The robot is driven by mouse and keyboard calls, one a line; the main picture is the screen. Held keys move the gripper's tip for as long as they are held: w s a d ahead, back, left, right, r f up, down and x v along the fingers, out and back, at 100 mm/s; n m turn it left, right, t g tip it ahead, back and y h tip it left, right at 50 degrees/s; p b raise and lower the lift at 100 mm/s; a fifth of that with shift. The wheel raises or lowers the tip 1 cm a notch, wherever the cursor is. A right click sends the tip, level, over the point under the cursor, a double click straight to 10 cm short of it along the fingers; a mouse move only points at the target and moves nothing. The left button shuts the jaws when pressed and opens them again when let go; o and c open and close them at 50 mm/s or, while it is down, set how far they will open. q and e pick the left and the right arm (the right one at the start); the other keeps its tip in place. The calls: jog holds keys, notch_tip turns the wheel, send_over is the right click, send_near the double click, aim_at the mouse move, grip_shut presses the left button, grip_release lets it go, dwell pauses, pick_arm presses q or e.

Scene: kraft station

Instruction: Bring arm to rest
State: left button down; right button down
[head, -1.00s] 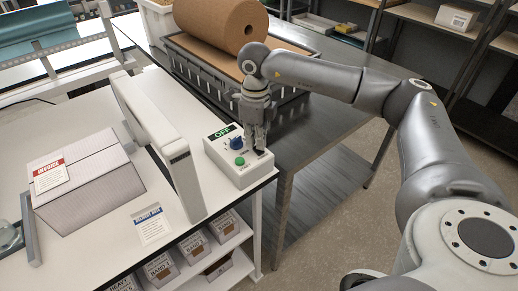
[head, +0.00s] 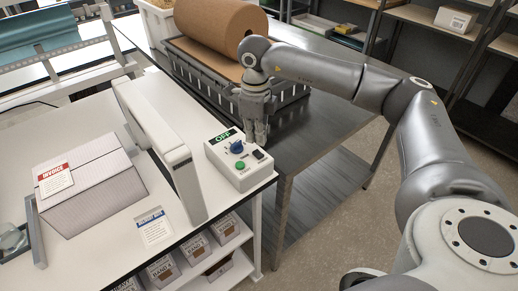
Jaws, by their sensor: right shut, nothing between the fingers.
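My right arm reaches in from the right of the head view. Its gripper (head: 259,132) points down, shut and empty, just behind and to the right of the control box (head: 238,172). The box is white, with a green OFF label, a blue knob, a green button and a black switch, and the gripper appears clear of its controls. My left gripper is not in view.
A white packing table (head: 110,212) holds a closed carton (head: 95,188) with an invoice and a pale arch frame (head: 170,155). A brown paper roll (head: 215,38) lies over a grey crate (head: 205,82) on the dark metal table (head: 330,112). Shelves (head: 450,40) stand behind.

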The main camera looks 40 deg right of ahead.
jog(key=shift+r+p, duration=0.8)
jog(key=shift+r, duration=0.85)
